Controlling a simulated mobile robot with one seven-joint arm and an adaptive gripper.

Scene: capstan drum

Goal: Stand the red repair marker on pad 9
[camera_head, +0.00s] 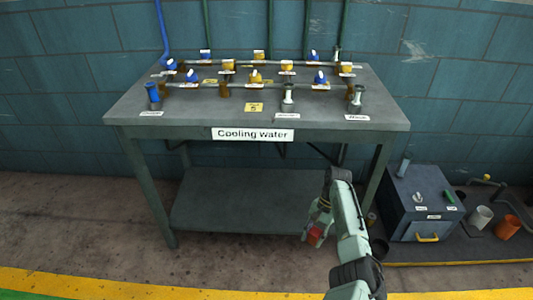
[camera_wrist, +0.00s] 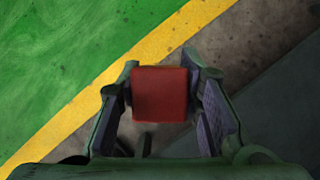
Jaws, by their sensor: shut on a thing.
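The red repair marker (camera_wrist: 160,94) shows as a red block between the fingers in the wrist view. It also shows in the head view (camera_head: 315,235), low in front of the table's right side. My gripper (camera_wrist: 165,100) is shut on it and holds it above the floor. Yellow number pads lie on the table top; one pad (camera_head: 254,107) near the front edge reads as 5 or similar. I cannot make out which pad is pad 9.
The table (camera_head: 370,125) labelled "Cooling water" carries pipes with blue, yellow and white-handled valves. The lower shelf (camera_head: 240,200) looks bare.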

